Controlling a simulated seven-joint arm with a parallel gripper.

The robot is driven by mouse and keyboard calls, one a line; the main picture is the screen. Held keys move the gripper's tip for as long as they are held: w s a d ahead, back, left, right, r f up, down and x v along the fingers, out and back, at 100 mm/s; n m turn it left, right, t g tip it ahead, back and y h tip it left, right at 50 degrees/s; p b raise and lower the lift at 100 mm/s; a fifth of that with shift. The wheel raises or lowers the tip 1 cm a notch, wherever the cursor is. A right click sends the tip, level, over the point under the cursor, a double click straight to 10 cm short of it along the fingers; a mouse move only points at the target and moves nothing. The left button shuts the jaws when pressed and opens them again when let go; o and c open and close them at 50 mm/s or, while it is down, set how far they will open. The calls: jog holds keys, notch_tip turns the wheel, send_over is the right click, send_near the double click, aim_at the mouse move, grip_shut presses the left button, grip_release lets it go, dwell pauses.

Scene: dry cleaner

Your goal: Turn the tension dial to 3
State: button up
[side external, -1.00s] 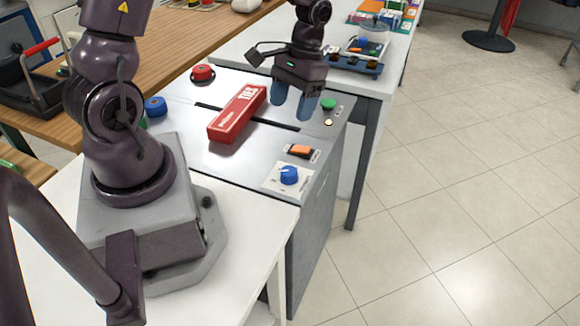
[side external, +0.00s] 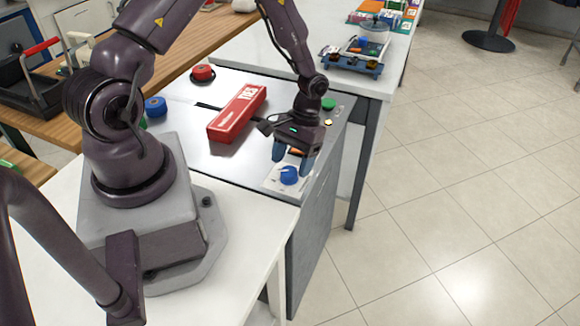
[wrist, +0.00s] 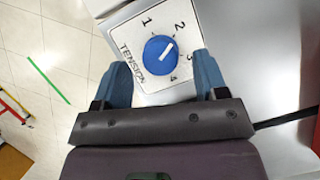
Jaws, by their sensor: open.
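The tension dial (side external: 289,176) is a round blue knob on a white plate at the near right corner of the grey panel. In the wrist view the dial (wrist: 158,57) has a white pointer line aimed up and right, between 2 and 3 and nearer 2. The plate (wrist: 129,37) shows the numbers 1 to 4 and the word TENSION. My gripper (side external: 293,162) is open and empty, just above and behind the dial in the side view. In the wrist view the blue fingertips of my gripper (wrist: 160,66) stand to the left and right of the dial, apart from it.
An orange switch (side external: 296,151) is partly hidden behind my fingers. A green button (side external: 328,104) and a small lit lamp (side external: 328,122) lie farther back. A red TIES box (side external: 237,114) lies left of my gripper. A red button (side external: 203,73) and blue knob (side external: 155,107) are at the panel's left.

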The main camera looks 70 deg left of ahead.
jog(key=shift+x, duration=1)
jog(key=c, duration=0.9)
jog(key=shift+m, duration=0.3)
jog(key=m+y, duration=0.2)
jog(key=m, duration=0.3)
jog(key=shift+w+d, duration=0.1)
jog(key=m+y, duration=0.2)
jog(key=m, duration=0.4)
